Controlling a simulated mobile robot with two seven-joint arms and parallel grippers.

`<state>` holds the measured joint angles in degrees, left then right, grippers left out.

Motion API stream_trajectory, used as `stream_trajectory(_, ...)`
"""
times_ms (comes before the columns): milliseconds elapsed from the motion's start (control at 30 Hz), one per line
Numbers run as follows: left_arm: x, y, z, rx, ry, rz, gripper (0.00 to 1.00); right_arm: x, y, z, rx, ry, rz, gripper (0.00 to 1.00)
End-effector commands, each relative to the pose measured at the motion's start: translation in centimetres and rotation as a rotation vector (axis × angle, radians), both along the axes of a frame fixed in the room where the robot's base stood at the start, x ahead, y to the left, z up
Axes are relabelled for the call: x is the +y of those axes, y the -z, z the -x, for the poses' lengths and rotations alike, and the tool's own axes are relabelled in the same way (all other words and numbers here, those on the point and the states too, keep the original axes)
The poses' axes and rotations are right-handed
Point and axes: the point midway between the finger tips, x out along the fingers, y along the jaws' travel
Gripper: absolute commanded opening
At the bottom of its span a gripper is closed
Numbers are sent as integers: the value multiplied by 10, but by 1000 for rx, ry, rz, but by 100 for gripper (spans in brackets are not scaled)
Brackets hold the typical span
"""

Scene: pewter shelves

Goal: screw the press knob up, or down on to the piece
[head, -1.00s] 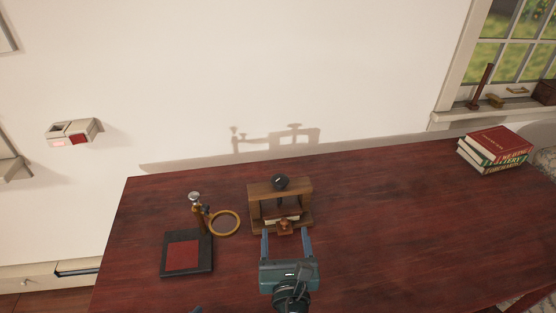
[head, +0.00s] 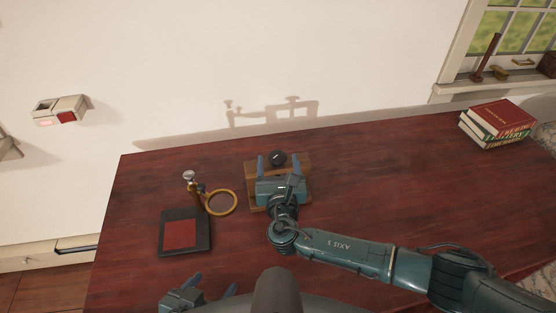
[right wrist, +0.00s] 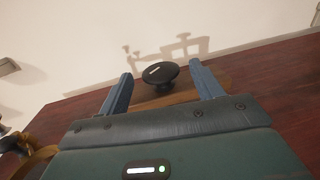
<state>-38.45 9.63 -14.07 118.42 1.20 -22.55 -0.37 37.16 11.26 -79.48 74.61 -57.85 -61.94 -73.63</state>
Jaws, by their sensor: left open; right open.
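The press is a small wooden frame (head: 299,165) on the red-brown table, with a round black knob (head: 278,158) on top. My right gripper (head: 277,162) is open, with its two blue fingers on either side of the knob in the head view. In the right wrist view the knob (right wrist: 160,72) shows between and beyond the open fingers (right wrist: 160,82); I cannot tell whether they touch it. The gripper body hides most of the press and the piece under it. My left gripper (head: 215,285) is open and empty near the table's front edge.
A stand with a brass ring (head: 221,202) is left of the press. A dark square pad with a red centre (head: 181,235) lies in front of it. Books (head: 497,124) are stacked at the far right. The table right of the press is clear behind my right arm.

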Motion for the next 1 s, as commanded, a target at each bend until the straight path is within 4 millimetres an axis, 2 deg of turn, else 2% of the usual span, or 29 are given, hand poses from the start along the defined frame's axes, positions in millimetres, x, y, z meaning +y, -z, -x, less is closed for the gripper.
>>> stream_trajectory(133, 0, 0, -1, -3, 0, 0, 66, 1, 0, -11, 0, 1, 1, 66)
stream_trajectory(433, 0, -1, -2, -6, -1, 0, 66, 1, 0, -13, 1, 0, 0, 66)
stream_trajectory(1000, 0, -2, -3, -8, -1, 2, 66, 0, 0, -12, 1, 0, 1, 21)
